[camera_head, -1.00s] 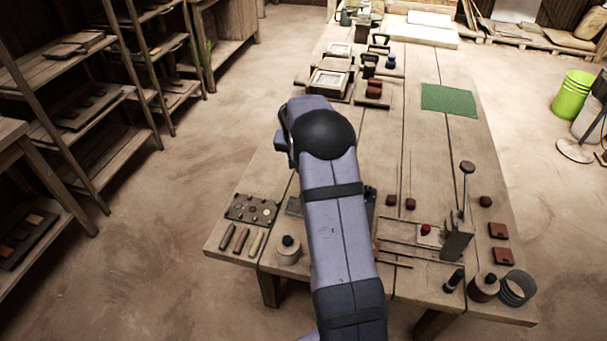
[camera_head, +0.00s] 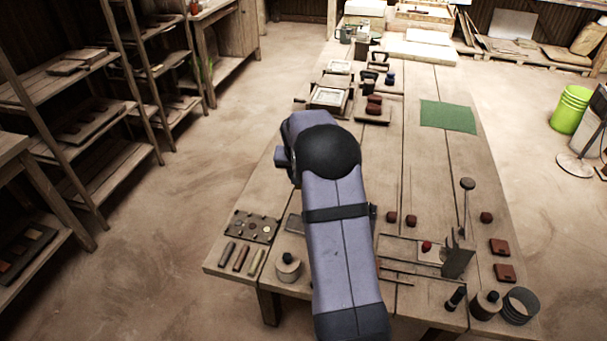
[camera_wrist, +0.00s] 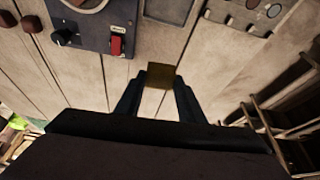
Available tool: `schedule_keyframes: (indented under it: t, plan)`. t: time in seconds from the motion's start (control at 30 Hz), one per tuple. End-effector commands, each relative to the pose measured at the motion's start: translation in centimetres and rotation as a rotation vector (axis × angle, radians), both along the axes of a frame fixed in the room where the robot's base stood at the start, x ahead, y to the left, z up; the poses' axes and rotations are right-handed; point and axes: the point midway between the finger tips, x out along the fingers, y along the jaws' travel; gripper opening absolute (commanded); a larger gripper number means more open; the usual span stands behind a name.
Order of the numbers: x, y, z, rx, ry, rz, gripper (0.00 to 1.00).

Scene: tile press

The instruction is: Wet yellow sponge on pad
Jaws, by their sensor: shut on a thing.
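My gripper (camera_wrist: 160,85) is shut on the yellow sponge, a small dull-yellow block (camera_wrist: 160,74) between the two dark fingertips in the wrist view. The sponge is above the wooden table, with bare planks behind it; its exact height is hard to tell. In the head view my arm hides both gripper and sponge. No pad is clearly identifiable; a flat green mat (camera_head: 447,116) lies at the table's far right.
A blue-grey box with a black knob and red switch (camera_wrist: 117,45) is near the gripper. A dark tray with round pieces (camera_head: 253,226) sits at the table's left. A lever device (camera_head: 458,262) and dark red blocks (camera_head: 500,246) stand right. The table's middle right is clear.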

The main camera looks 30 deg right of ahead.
Motion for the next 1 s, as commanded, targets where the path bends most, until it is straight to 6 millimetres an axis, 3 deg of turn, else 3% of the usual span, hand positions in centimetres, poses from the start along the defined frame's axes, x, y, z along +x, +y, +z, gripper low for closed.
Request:
schedule_keyframes:
  t: [0.6,1.0]
  plan:
    - [-4.6,3.7,-1.2,0.003,-0.001,0.526,0.17]
    - [-6.3,4.2,-1.4,0.001,0.0,0.681,0.17]
